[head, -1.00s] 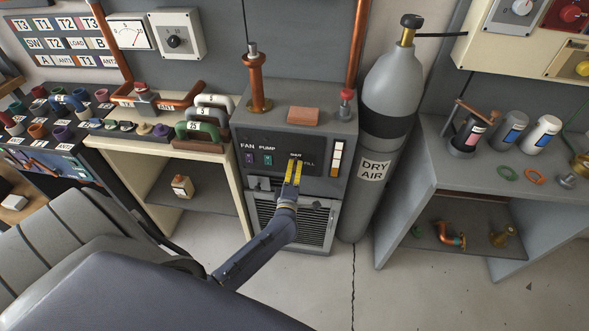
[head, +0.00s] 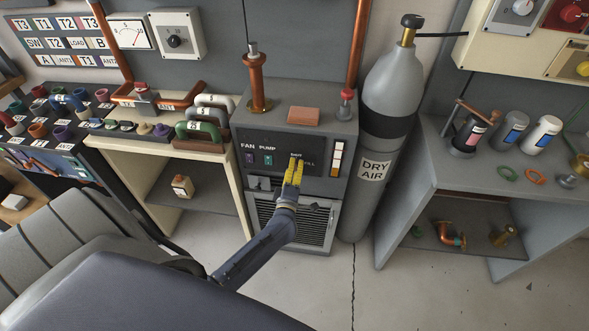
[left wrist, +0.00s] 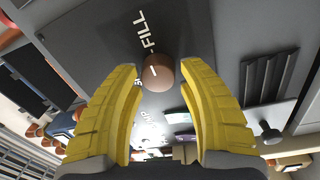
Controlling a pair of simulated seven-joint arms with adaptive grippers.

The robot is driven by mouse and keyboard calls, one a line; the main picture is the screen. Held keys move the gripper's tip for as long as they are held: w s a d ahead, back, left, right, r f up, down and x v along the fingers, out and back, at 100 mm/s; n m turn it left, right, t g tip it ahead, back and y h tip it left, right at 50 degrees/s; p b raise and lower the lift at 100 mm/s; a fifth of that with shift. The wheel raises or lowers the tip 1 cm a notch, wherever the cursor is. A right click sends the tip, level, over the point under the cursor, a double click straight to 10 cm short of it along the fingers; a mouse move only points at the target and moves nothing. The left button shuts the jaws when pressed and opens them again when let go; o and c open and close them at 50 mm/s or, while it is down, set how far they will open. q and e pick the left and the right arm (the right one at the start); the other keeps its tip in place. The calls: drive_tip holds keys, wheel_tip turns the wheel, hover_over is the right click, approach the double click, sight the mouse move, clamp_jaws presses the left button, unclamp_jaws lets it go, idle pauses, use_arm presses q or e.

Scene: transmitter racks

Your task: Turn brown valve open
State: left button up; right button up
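The brown valve (left wrist: 158,72) is a small round knob with a white mark, on the dark front panel (head: 267,172) of a grey cabinet. A FILL label (left wrist: 149,30) is beside it in the left wrist view. My left gripper (head: 295,164) is at this panel, its yellow fingers pointing at it. In the left wrist view, the fingertips (left wrist: 160,68) stand apart on either side of the knob, with a small gap visible at each side. In the head view the fingers hide the knob. My right gripper is not in view.
The panel also has FAN (head: 249,158) and PUMP (head: 268,159) switches left of the gripper. A grey DRY AIR cylinder (head: 391,85) stands close on the cabinet's right. A shelf with several pipe handles (head: 200,130) is on the left. Bare floor (head: 340,285) lies in front.

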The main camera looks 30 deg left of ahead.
use_arm(q)
drive_tip(key=o, duration=0.3)
drive_tip(key=shift+d, duration=0.1)
drive_tip(key=v, duration=1.2)
idle(0.3)
